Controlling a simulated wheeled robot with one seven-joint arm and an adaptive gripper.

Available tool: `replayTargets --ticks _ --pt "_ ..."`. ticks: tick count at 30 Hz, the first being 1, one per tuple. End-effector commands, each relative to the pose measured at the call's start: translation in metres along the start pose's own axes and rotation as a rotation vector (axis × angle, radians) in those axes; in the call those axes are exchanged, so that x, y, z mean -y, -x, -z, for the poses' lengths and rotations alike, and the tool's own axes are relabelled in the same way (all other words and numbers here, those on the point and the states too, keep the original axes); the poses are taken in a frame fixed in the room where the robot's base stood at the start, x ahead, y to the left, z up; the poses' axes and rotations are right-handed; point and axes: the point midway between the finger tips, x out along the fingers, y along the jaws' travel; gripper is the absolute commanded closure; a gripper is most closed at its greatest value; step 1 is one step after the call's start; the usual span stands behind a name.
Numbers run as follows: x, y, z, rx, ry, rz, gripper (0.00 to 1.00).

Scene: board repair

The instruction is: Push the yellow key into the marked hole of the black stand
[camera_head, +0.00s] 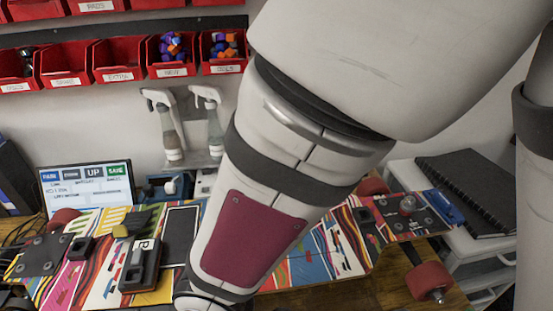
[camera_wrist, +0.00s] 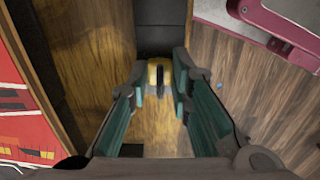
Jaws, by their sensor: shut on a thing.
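My gripper (camera_wrist: 160,82) shows in the wrist view, with its teal-padded fingers on both sides of the yellow key (camera_wrist: 157,68). It is shut on the key, which has a dark piece in its middle. A black block (camera_wrist: 162,38), perhaps the black stand, lies just beyond the fingertips. I cannot make out a marked hole, or whether the key touches the block. In the head view my arm hides the gripper and the key.
A colourful skateboard deck (camera_head: 330,245) with pink-red wheels (camera_head: 429,281) lies across the bench. A black device (camera_head: 140,265) and a lit screen (camera_head: 87,187) are at left. A black notebook (camera_head: 470,190) is at right. Red bins (camera_head: 118,60) line the wall.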

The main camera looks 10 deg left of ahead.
Motion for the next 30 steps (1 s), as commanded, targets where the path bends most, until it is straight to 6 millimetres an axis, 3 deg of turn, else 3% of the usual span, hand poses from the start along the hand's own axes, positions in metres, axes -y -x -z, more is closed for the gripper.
replayTargets --ticks 5,6,9,15,18,30 --pt "0.0001 0.0002 0.0001 0.000 0.000 0.000 1.00" --pt "0.0001 0.0002 0.0001 0.000 0.000 0.000 0.78" --pt "0.0000 0.0002 0.0001 0.000 0.000 0.000 0.57" --pt "0.0000 0.0001 0.0001 0.000 0.000 0.000 0.57" --pt "0.0000 0.0001 0.0001 0.000 0.000 0.000 0.45" --pt "0.0000 0.0001 0.0001 0.000 0.000 0.000 0.45"
